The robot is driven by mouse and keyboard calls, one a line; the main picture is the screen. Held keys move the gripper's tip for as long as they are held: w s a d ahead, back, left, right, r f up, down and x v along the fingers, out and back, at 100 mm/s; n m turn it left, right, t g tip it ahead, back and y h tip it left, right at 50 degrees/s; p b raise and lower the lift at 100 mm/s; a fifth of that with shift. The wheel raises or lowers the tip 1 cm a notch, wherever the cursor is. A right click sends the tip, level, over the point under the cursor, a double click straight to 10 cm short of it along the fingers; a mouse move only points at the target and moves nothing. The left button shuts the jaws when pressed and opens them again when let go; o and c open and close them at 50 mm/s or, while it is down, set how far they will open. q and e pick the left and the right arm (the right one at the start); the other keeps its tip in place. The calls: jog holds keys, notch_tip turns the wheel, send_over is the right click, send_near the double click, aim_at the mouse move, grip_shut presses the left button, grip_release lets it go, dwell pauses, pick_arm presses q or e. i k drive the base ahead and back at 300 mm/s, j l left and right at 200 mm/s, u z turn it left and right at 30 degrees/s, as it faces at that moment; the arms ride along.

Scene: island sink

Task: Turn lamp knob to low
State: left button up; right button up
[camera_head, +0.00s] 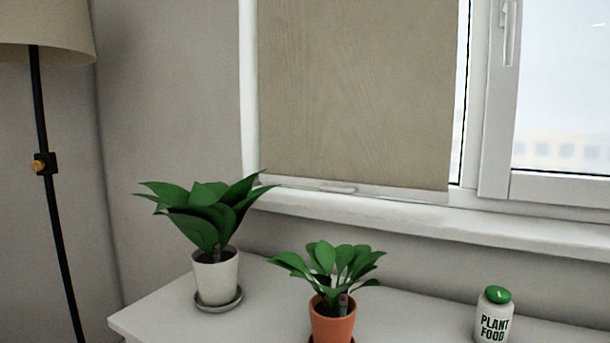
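A floor lamp stands at the left of the head view, with a beige shade (45,30) cut off by the top edge and a thin black pole (57,220). The lamp knob (38,165) is small and orange-brown, on a black block (47,163) partway up the pole. Which setting the knob is at cannot be told at this size. Neither of my grippers is in view.
A white table (265,290) holds a plant in a white pot (216,277), a plant in a terracotta pot (333,322) and a plant food bottle (494,318). A window with a beige blind (355,90) is behind. The table's left edge lies right of the pole.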

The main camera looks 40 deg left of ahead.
aim_at(37, 166)
jog(key=u, duration=2.75)
jog(key=i+j+u, duration=0.15)
jog(key=i+j, duration=0.75)
